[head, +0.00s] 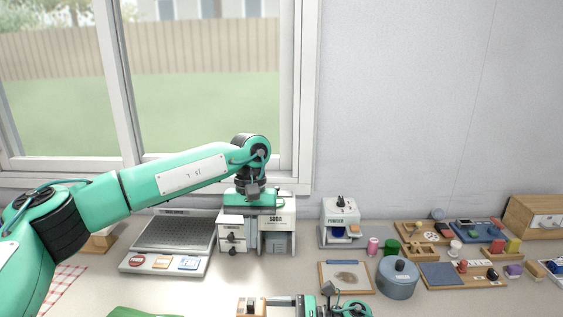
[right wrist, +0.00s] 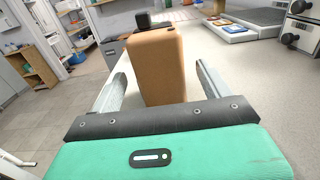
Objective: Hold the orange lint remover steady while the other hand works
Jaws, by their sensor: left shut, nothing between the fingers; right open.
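The orange lint remover (right wrist: 157,70) is a tan-orange block with a black knob on top. In the right wrist view it stands between the fingers of my right gripper (right wrist: 161,78), which is open, with a gap visible on each side. In the head view the lint remover (head: 243,308) shows at the bottom edge, partly cut off, left of my right gripper (head: 280,306). My left gripper (head: 252,207) is shut and empty in front of the white soda dispenser; its fingertips are hard to make out.
The white soda dispenser (head: 279,237) stands behind my left gripper, with a grey-topped scale (head: 172,236) to its left. A clipboard (head: 345,291), a blue-grey pot (head: 398,284) and a powder dispenser (head: 341,208) are on the right. Bare counter lies in front of the soda dispenser.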

